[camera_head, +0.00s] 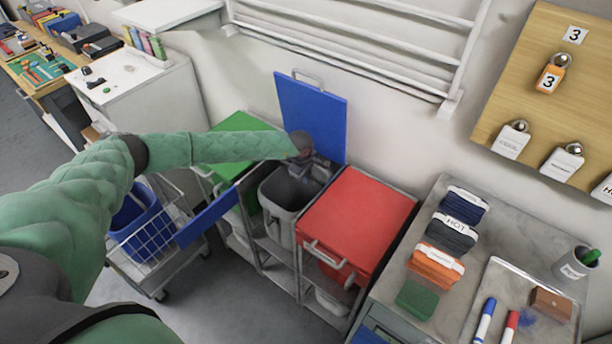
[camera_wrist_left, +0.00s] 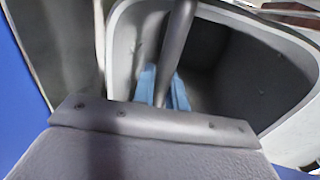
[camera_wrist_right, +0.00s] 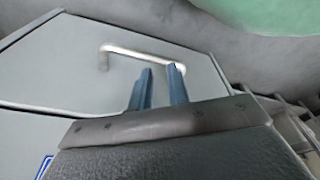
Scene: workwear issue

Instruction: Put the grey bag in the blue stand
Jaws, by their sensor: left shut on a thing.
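The grey bag (camera_head: 285,207), open-topped and bin-like, is in the open bay of the blue stand, between the green and red lids. The stand's blue lid (camera_head: 312,112) is raised against the wall. Its blue front panel (camera_head: 205,217) is swung out left. My left gripper (camera_head: 303,173) is at the bag's top. In the left wrist view, its blue fingers (camera_wrist_left: 165,90) are shut on a grey bar across the mouth of the bag (camera_wrist_left: 250,65). Whether the bag rests on its support is unclear. My right gripper (camera_wrist_right: 158,88) is open and empty before a grey panel.
The red lid (camera_head: 358,222) and green lid (camera_head: 240,135) are closed on either side. A wire cart (camera_head: 150,245) with a blue bin stands left. A counter (camera_head: 408,285) with folded cloths is at right. A metal handle (camera_wrist_right: 140,52) is near my right gripper.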

